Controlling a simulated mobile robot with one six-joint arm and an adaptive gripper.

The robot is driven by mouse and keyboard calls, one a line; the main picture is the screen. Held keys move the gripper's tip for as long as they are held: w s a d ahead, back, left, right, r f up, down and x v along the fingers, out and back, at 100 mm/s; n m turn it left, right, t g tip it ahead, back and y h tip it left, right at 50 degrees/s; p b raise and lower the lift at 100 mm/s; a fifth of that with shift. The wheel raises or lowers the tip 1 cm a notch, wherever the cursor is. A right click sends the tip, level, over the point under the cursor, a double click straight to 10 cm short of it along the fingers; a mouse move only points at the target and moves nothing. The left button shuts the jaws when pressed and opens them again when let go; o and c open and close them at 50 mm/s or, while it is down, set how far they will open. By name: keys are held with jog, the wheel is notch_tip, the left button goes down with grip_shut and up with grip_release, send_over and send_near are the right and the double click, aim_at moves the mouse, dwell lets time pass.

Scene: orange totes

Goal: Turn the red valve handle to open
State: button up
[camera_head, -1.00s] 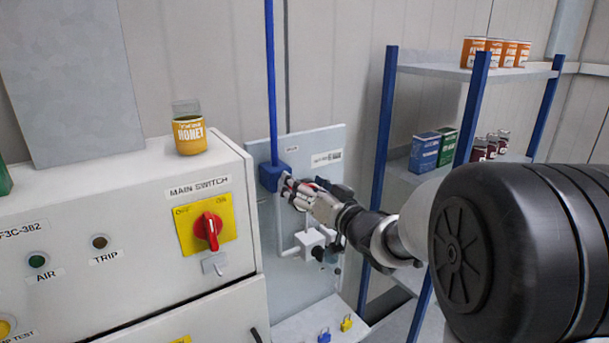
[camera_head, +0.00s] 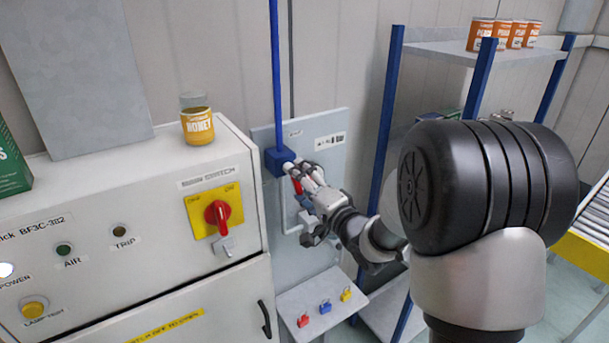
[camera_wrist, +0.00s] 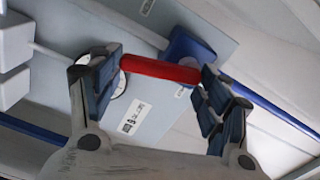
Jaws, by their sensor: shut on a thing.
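The red valve handle (camera_wrist: 160,69) is a straight bar spanning the gap between my fingers in the wrist view. My gripper (camera_wrist: 161,67) is shut on it, with a finger pad at each end of the bar. In the head view a small part of the red handle (camera_head: 297,186) shows beside the fingers of my gripper (camera_head: 303,172), just right of a blue box (camera_head: 277,160). The blue box also shows behind the handle in the wrist view (camera_wrist: 187,45). My fingers and wrist hide most of the valve in the head view.
A grey backing panel (camera_head: 330,125) carries the valve and pipes. A control cabinet (camera_head: 125,195) with a red main switch (camera_head: 217,216) stands to the left. Blue-post shelving (camera_head: 440,50) is at right. Small padlocks (camera_head: 325,307) sit on a ledge below.

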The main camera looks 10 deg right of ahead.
jog(key=shift+s+a+f+m+p, duration=0.1)
jog(key=shift+a+m+p, duration=0.15)
jog(key=shift+m, duration=0.5)
jog(key=shift+a+f+m+p, duration=0.15)
jog(key=shift+m+p, duration=0.15)
jog(key=shift+m, duration=0.45)
jog(key=o, duration=1.5)
jog(key=shift+s, duration=0.1)
jog(key=v, duration=1.2)
jog(key=shift+r, duration=0.1)
